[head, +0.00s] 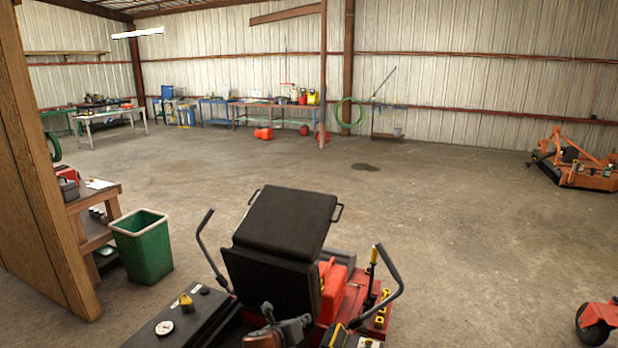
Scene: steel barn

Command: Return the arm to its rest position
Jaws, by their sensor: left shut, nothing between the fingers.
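Most of the left arm is below the frame. My right gripper is not in view.
The mower's black seat (283,225) and two bent levers (208,250) rise close ahead. A green bin (142,247) and a wooden workbench (97,212) stand at left, beside a wooden panel (38,170). Orange machinery (578,165) sits far right. The middle floor is clear.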

